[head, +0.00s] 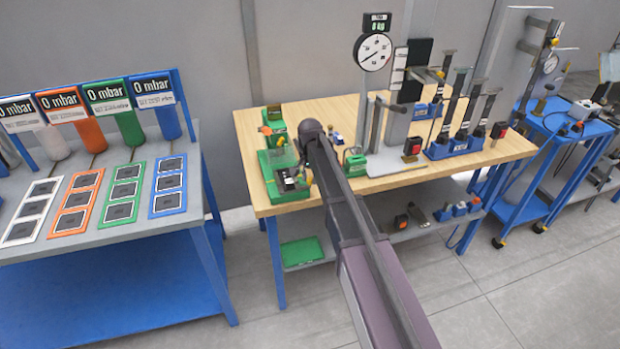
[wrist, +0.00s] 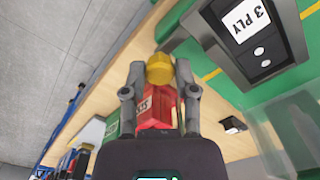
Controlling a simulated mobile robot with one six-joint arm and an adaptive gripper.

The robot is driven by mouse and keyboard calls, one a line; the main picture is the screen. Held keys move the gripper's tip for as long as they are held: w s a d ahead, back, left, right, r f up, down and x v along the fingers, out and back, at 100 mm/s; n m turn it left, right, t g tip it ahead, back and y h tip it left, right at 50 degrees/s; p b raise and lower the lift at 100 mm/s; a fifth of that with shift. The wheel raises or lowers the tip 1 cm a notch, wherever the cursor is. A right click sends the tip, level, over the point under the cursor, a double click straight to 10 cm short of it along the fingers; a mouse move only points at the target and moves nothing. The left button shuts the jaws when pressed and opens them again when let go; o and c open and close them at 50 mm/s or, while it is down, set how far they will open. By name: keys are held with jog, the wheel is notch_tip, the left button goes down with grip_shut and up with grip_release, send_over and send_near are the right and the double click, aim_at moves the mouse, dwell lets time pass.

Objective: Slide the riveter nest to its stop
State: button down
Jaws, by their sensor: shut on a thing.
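In the wrist view my gripper (wrist: 160,72) is shut on a small yellow knob (wrist: 159,69), with one finger on each side. A red block with a pale label (wrist: 155,106) shows between and behind the fingers; I cannot tell whether the knob joins it. To the right, a dark block marked "3 PLY" (wrist: 256,38) sits on a green bed (wrist: 215,84). Which part is the riveter nest, and where its stop is, I cannot tell. In the head view the green station (head: 270,160) is on the wooden bench's left end; my arm hides my gripper.
The wooden bench (head: 330,108) also carries a dial gauge (head: 373,52) on a post and several blue-based tools to the right. A grey table (head: 150,230) with coloured panels stands at left. A blue cart (head: 560,125) stands at right. The floor in front is clear.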

jog(key=w, duration=0.2)
jog(key=w+a, duration=0.1)
jog(key=w, duration=0.3)
jog(key=shift+w+a, duration=0.2)
jog(key=shift+a, duration=0.2)
jog(key=shift+c, duration=1.8)
grip_release()
jog(key=shift+s, duration=0.15)
